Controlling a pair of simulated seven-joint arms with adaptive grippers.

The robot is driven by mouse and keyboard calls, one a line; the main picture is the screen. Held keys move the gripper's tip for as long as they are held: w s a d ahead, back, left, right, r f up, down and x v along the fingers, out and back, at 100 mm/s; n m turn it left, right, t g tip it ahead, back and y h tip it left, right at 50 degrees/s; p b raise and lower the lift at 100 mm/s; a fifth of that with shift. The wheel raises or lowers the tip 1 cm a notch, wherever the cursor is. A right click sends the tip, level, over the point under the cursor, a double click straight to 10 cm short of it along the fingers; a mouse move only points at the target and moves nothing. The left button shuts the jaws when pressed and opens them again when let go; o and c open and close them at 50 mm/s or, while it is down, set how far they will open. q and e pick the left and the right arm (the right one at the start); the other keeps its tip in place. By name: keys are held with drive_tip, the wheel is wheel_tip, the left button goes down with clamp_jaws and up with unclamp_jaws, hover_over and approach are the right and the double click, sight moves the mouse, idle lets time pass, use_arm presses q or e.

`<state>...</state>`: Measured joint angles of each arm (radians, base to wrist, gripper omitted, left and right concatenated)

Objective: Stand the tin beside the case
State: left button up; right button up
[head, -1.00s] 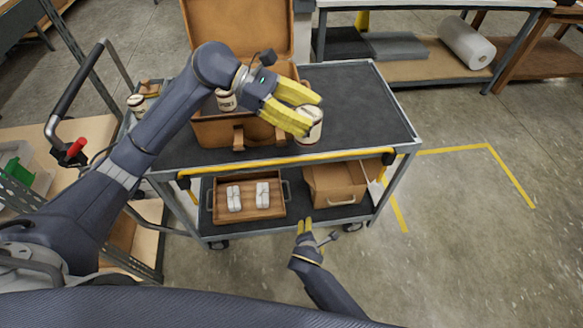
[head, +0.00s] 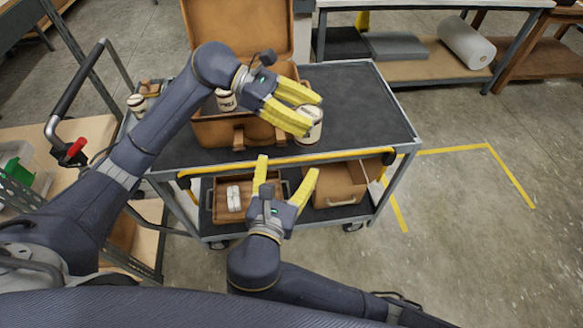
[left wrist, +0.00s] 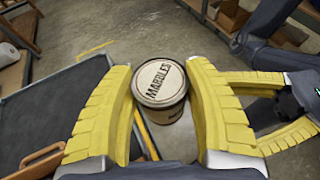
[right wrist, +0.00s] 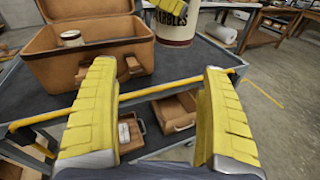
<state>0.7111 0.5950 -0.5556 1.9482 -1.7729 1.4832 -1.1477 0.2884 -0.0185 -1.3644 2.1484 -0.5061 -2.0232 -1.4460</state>
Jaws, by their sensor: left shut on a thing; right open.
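The cream tin marked MARBLES (left wrist: 160,84) is between the yellow fingers of my left gripper (head: 314,116), which is shut on it. In the head view the tin (head: 313,131) is upright, just right of the open brown case (head: 215,132), near the cart's front edge. The tin also shows in the right wrist view (right wrist: 177,30); whether its base touches the cart top is unclear. The case's lid is raised, and another cream tin (head: 226,101) is inside it. My right gripper (head: 288,167) is open and empty in front of the cart's front edge.
The cart top (head: 370,105) is clear to the right. A yellow rail (head: 340,156) runs along its front. On the lower shelf are a wooden tray (head: 222,215) with white items and a brown box (head: 340,185). Another tin (head: 137,104) stands at the far left.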

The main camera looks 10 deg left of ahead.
wheel_tip(320, 180, up, 4)
drive_tip(key=s+d+t, duration=0.1)
drive_tip(key=s+d, duration=0.1)
drive_tip(key=shift+n, duration=0.4)
drive_tip(key=w, duration=1.1)
drive_tip(key=shift+w+d+r, duration=0.15)
drive_tip(key=shift+w+r, duration=0.05)
drive_tip(key=shift+r, duration=0.05)
drive_tip(key=c, duration=1.5)
use_arm(q)
drive_tip(key=o, duration=1.5)
use_arm(e)
drive_tip(key=shift+c, duration=0.3)
use_arm(q)
drive_tip(key=shift+o, duration=0.2)
